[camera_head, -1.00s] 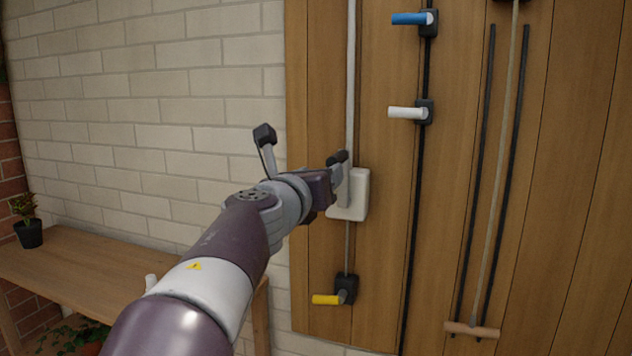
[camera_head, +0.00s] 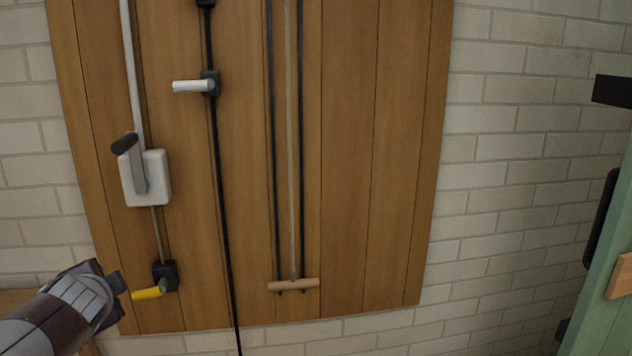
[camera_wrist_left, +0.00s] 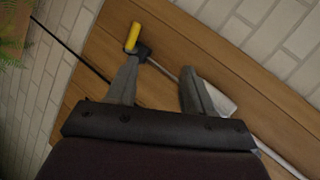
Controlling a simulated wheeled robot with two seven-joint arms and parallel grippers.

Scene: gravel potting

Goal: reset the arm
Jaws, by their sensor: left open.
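My left gripper (camera_wrist_left: 160,90) is open and empty in the left wrist view, its two grey fingers spread apart toward the wooden panel. In the head view my left gripper (camera_head: 118,291) is at the lower left, beside the yellow-handled lever (camera_head: 150,292). The yellow handle also shows in the left wrist view (camera_wrist_left: 132,38), just beyond the left finger's tip. I cannot tell whether they touch. The white box with a grey, dark-knobbed lever (camera_head: 147,178) is above the gripper and clear of it. My right gripper is not in view.
The wooden panel (camera_head: 370,150) hangs on a pale brick wall (camera_head: 490,200). It carries a white-handled lever (camera_head: 193,86) and a wooden pull bar (camera_head: 293,285) on a cord. A green object (camera_head: 605,290) stands at the right edge. The panel's right half is bare.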

